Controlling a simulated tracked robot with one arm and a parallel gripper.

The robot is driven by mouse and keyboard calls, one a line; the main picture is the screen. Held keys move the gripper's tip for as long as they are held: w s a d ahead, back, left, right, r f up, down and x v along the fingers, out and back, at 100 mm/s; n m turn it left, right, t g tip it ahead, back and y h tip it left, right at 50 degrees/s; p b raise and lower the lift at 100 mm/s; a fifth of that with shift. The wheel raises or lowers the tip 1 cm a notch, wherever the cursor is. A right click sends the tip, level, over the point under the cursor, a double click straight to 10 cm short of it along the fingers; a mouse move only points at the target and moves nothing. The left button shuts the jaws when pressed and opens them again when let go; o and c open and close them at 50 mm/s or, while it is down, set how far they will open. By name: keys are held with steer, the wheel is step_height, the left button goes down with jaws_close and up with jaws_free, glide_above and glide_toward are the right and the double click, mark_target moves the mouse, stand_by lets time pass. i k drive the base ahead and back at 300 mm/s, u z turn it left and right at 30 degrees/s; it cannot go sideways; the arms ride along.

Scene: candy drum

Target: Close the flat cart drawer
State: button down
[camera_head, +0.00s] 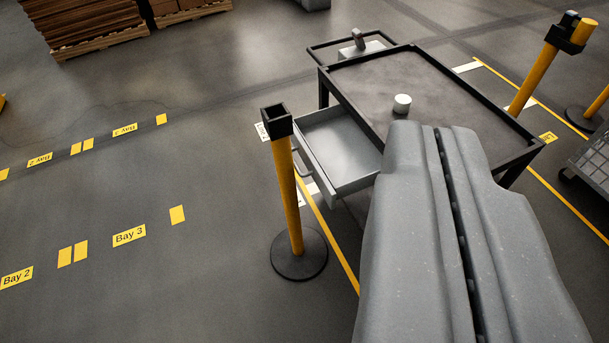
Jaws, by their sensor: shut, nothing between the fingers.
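The dark flat cart (450,75) stands right of centre, with a raised black rim around its top. Its grey drawer (338,140) sticks out from the cart's left side, open, and its inside looks empty. A handle (300,163) shows on the drawer's outer front. My gripper (432,128) fills the lower right, its two grey fingers shut with nothing between them. Its tips overlap the cart's near edge in the picture, right of the drawer. I cannot tell how far above the cart they are. The gripper hides the cart's near corner.
A yellow post (288,195) with a black base stands close in front of the drawer's handle. A small white cylinder (402,104) stands on the cart top. Yellow posts and a wire cart (592,160) are at right.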

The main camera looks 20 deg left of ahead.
mark_target(341, 161)
steer(key=i, duration=0.9)
steer(key=u, duration=0.05)
